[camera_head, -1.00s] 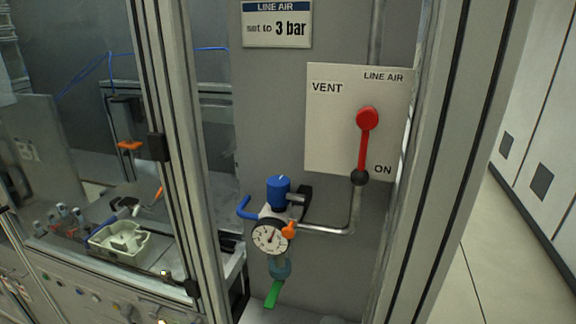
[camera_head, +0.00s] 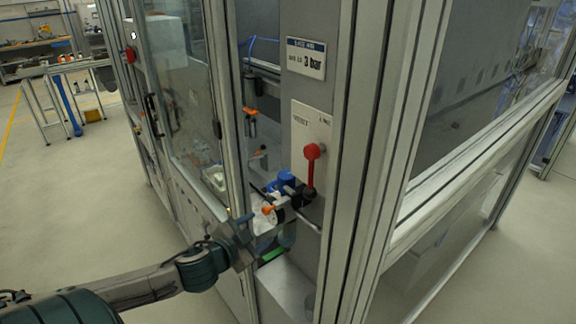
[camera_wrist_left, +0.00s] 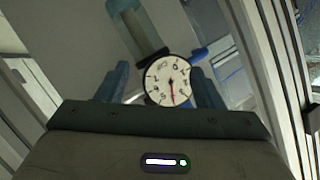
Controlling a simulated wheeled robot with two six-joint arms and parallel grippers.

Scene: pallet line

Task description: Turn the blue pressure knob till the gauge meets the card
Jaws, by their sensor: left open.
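The blue pressure knob (camera_head: 287,179) sits on top of the regulator on the grey panel. My left gripper (camera_head: 264,208) is open at the regulator, just in front of and below the knob, and partly covers the gauge in the head view. In the left wrist view the round white gauge (camera_wrist_left: 168,80) shows between the two open fingers (camera_wrist_left: 160,85), with its needle pointing down in the picture; the exact reading is too small to tell. The card (camera_head: 306,58) above reads 3 bar. My right gripper is not in view.
A red lever (camera_head: 312,165) on a white vent plate (camera_head: 298,132) stands just right of the knob. Aluminium frame posts (camera_head: 362,160) rise close on the right. An orange fitting (camera_head: 268,210) and a pipe sit beside the gauge. Open floor lies at the left.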

